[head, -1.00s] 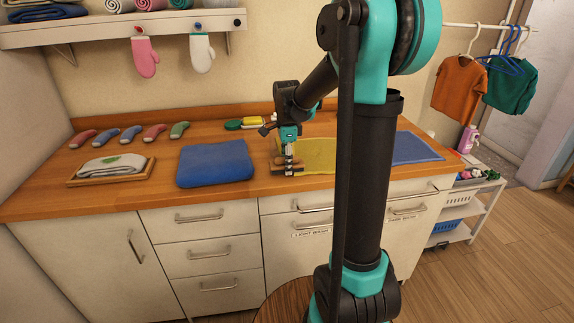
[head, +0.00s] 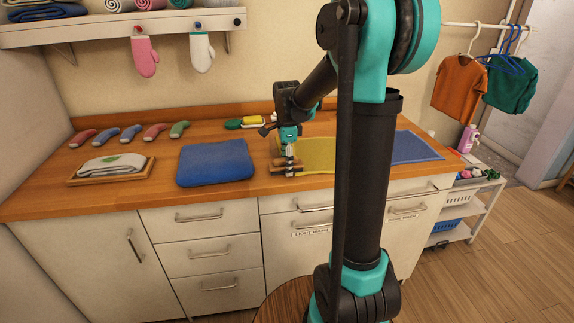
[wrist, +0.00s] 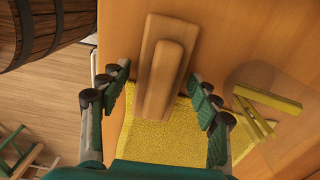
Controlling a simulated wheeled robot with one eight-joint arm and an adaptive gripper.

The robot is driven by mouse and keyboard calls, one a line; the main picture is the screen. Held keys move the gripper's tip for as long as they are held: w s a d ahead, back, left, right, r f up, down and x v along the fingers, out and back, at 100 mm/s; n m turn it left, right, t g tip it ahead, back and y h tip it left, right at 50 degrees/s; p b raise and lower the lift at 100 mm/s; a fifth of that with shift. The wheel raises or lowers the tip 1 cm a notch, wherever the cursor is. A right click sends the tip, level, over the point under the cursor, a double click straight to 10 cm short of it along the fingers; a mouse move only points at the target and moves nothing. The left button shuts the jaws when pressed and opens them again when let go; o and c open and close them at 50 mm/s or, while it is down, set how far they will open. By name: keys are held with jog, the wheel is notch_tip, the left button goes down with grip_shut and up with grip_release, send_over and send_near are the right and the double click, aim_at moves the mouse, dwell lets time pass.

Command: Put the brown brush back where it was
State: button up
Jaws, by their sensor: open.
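The brown brush (wrist: 163,80) is a long wooden block with a narrower raised grip along its top. In the wrist view it lies partly over the edge of the yellow cloth (wrist: 160,140) and partly on the bare wooden counter. My gripper (wrist: 166,82) is open, with one finger on each side of the brush and visible gaps between. In the head view my gripper (head: 287,163) is low at the left end of the yellow cloth (head: 318,153), near the counter's front. The brush is small and partly covered there.
A blue folded cloth (head: 215,163) lies left of my gripper, and a framed tray (head: 110,170) further left. Several coloured socks (head: 130,132) and a yellow-and-green sponge (head: 251,121) lie behind. A blue mat (head: 415,148) is at right. A barrel (wrist: 45,28) stands beyond the counter edge.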

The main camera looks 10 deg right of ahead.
notch_tip(320, 180, up, 12)
jog(key=shift+f, duration=0.25)
jog(key=s+d+f+n+t, duration=0.2)
jog(key=s+f+n, duration=0.7)
jog(key=s+f, duration=0.1)
jog(key=s+d+f+n+t, duration=0.2)
jog(key=s+f+n, duration=0.7)
jog(key=s, duration=0.3)
jog(key=shift+f, duration=0.5)
